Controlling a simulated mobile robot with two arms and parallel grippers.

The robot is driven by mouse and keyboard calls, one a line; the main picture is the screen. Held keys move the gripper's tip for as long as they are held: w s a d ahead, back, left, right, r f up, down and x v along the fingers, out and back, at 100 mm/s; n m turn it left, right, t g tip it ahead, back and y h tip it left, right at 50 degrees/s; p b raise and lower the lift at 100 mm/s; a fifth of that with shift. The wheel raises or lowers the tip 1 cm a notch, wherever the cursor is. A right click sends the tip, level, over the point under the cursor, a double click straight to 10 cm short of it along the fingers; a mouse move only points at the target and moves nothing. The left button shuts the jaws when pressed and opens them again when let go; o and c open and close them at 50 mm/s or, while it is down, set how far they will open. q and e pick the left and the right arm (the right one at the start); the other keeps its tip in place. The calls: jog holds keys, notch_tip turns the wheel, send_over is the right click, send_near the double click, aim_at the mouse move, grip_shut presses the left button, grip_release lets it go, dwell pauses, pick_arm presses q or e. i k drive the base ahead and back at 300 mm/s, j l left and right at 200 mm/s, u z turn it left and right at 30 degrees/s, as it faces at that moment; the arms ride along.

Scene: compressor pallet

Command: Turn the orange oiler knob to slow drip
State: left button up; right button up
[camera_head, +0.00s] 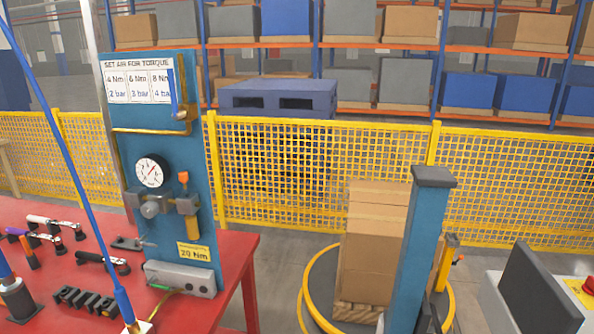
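The orange oiler knob (183,178) is small and sits on top of the oiler on the blue panel (135,235), right of the round white gauge (150,171). The oiler body (187,205) is brownish with a yellowish lower part. A grey round regulator knob (150,209) sticks out below the gauge, left of the oiler. The orange knob is unobstructed, but it is too small to read any setting mark. Neither of my grippers shows in the head view.
The panel stands at a red bench (65,225) holding several tools at the left. A blue hose (72,165) slants down in front. A grey box (180,278) is low on the panel. At the right are a wrapping turntable (322,300) with cartons and a blue post (421,250).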

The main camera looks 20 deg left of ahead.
aim_at(183, 177)
jog(key=u, duration=1.25)
